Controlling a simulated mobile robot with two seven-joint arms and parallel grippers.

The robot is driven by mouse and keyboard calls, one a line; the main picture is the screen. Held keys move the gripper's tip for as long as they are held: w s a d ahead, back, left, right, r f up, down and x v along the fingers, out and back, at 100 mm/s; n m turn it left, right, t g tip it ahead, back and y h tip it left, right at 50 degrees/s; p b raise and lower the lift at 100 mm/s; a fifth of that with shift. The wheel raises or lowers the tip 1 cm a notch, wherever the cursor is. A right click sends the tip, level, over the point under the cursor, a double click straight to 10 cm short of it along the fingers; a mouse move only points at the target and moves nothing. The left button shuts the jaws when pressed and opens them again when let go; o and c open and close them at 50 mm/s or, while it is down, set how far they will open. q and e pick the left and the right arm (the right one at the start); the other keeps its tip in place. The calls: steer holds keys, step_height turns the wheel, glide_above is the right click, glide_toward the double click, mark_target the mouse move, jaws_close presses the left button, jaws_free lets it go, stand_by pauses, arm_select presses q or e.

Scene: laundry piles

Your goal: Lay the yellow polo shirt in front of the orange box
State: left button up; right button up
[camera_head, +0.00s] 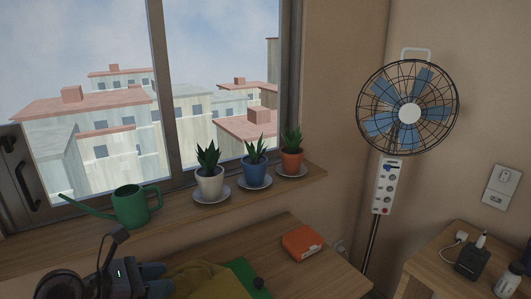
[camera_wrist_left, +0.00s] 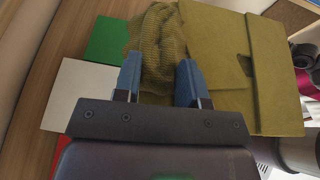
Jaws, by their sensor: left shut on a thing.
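The yellow polo shirt (camera_head: 205,279) shows at the bottom edge of the head view, on the wooden table, partly cut off. In the left wrist view the shirt (camera_wrist_left: 225,50) is partly bunched up and partly flat and folded. My left gripper (camera_wrist_left: 159,78) has its blue fingers on either side of a bunched, ribbed part of it and is shut on that cloth. In the head view my left gripper (camera_head: 158,277) is beside the shirt's left side. The orange box (camera_head: 302,242) lies near the table's back right, apart from the shirt. My right gripper is not in view.
A white square (camera_wrist_left: 80,95) lies beside the green one (camera_wrist_left: 108,42). A green watering can (camera_head: 135,206) and several potted plants line the sill. A fan (camera_head: 409,112) stands right.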

arm_select(q)
steer(key=shift+w+a+f, duration=0.1)
steer(key=shift+a+f, duration=0.05)
steer(key=shift+f, duration=0.05)
steer(key=shift+w+a+n, duration=0.15)
steer(key=shift+a+n, duration=0.15)
steer(key=shift+w+a+r+n+t+y, duration=0.1)
steer(key=shift+w+r+n+t+y, duration=0.05)
steer(key=shift+n+t+y, duration=0.35)
steer(key=shift+w+a+r+n+t+y, duration=0.1)
steer(key=shift+n+t+y, duration=0.3)
steer(key=shift+t, duration=0.1)
steer(key=shift+r+n+t+y, duration=0.1)
steer(key=shift+n+t+y, duration=0.3)
steer(key=shift+n+y, duration=0.15)
steer(key=shift+s+d+r+n+t+y, duration=0.1)
steer(key=shift+s+d+n+t+y, duration=0.15)
steer(key=shift+n+t+y, duration=0.35)
steer(key=shift+s+d+n, duration=0.15)
steer(key=shift+d+n, duration=0.2)
steer(key=shift+d, duration=0.15)
steer(key=shift+y, duration=0.25)
